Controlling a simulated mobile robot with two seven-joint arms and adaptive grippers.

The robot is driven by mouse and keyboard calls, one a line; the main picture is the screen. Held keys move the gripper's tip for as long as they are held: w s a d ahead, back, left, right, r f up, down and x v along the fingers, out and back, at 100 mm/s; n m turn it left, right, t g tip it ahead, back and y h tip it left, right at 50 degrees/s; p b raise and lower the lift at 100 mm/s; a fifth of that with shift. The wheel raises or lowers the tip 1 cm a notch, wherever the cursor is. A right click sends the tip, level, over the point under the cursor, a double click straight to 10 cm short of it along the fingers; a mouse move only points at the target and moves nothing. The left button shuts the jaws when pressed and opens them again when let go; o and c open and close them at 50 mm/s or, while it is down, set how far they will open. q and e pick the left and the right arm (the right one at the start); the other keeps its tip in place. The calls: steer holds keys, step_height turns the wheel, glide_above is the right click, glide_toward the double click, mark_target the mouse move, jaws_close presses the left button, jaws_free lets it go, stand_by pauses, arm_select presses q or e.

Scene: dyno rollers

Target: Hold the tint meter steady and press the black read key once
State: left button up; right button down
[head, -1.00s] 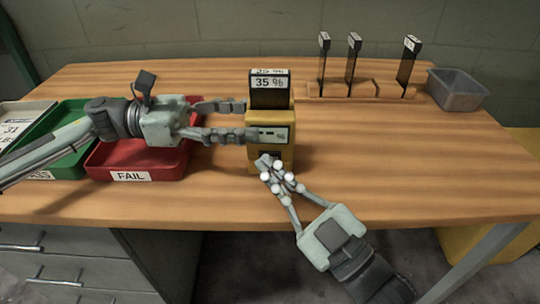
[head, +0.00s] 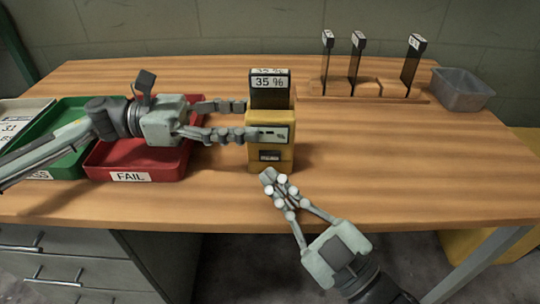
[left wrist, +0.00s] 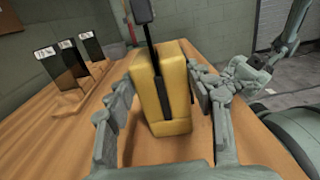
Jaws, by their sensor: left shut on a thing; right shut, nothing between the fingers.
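The yellow tint meter (head: 255,150) stands upright on the table with a dark sample marked 35 % (head: 269,83) upright in its top slot. Its small front display (head: 268,134) shows dashes and a % sign, too small to read surely. The black read key (head: 270,155) is uncovered low on the front face. My left gripper (head: 243,119) is shut on the meter from the left; in the left wrist view the meter (left wrist: 175,120) sits between its fingers. My right gripper (head: 270,178) is shut and empty, its tips just in front of and below the key, apart from it.
A wooden rack (head: 310,92) with three dark samples stands at the back right, beside a grey bin (head: 462,90). A red FAIL tray (head: 160,173), a green tray (head: 85,107) and a pale tray (head: 20,108) lie at left. The table right of the meter is clear.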

mark_target(281, 218)
arm_select(q)
steer(key=shift+s+d, duration=0.1)
steer(key=shift+d, duration=0.05)
arm_select(e)
steer(key=s, duration=0.2)
steer(key=shift+s, duration=0.4)
steer(key=shift+s+r, duration=0.15)
steer(key=shift+s, duration=0.15)
steer(key=shift+d, duration=0.35)
steer(key=s+d+f+n+g+y, duration=0.25)
steer(key=d+n+g, duration=0.25)
steer(key=d+n, duration=0.25)
steer(key=s+d+f+n+g+y, duration=0.1)
steer(key=s+d+n+g, duration=0.4)
steer(key=n, duration=0.4)
steer(key=w+d+r, duration=0.1)
steer(key=d, duration=0.1)
steer(key=w+d+r+n, duration=0.1)
steer(key=d+r, duration=0.1)
steer(key=d, duration=0.1)
steer(key=w+d+r+n+g, duration=0.1)
steer(key=w+d, duration=0.1)
steer(key=shift+d+r+n, duration=0.2)
steer(key=shift+d+n, duration=0.05)
steer(key=shift+d, duration=0.05)
